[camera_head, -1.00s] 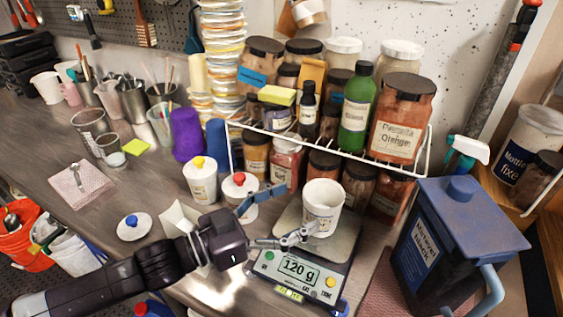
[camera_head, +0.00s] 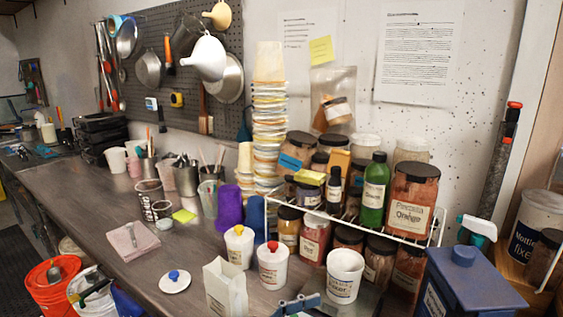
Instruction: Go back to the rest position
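A small part of my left gripper (camera_head: 297,304), a blue-grey finger, shows at the bottom edge, left of the white labelled cup. The rest of it is below the picture. I cannot tell how far open it is or whether it touches anything. The white cup (camera_head: 344,277) stands upright on the scale (camera_head: 366,303), whose display is out of view. My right gripper is not in view.
Two white lidded tubs, one with a yellow knob (camera_head: 239,247) and one with a red knob (camera_head: 272,267), stand beside a white paper bag (camera_head: 226,289). A wire rack of jars (camera_head: 410,205) is behind. A blue container (camera_head: 465,285) is at right.

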